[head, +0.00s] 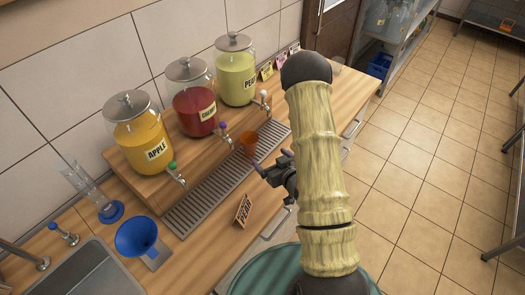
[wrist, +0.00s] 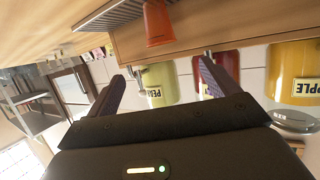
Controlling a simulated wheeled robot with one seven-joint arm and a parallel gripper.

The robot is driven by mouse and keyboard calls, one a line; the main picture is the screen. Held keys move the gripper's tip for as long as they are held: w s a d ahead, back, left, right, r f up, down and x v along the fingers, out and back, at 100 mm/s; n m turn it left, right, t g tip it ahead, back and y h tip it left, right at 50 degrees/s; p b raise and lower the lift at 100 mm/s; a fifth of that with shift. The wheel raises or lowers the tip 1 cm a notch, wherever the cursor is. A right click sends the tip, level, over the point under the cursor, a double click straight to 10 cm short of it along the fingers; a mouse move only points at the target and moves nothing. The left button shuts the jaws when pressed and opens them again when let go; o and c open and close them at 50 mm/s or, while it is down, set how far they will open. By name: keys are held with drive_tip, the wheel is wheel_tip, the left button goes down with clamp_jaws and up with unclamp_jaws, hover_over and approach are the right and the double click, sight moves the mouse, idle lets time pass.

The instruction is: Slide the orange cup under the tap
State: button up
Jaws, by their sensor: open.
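The APPLE jar (head: 139,135), CHERRY jar (head: 193,100) and PEAR jar (head: 236,72) stand on a raised wooden shelf behind the grate. A blue funnel (head: 137,237) and sink (head: 85,272) are at left.

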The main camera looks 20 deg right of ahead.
drive_tip(key=w+f+b, duration=0.1)
drive_tip(key=w+b, duration=0.1)
drive_tip(key=p, duration=0.5)
approach(247, 136)
drive_tip(key=x, duration=0.7)
drive_tip(key=shift+s+a, duration=0.1)
drive_tip(key=shift+a, duration=0.1)
drive_tip(key=c, duration=1)
drive_tip(key=shift+d, duration=0.15)
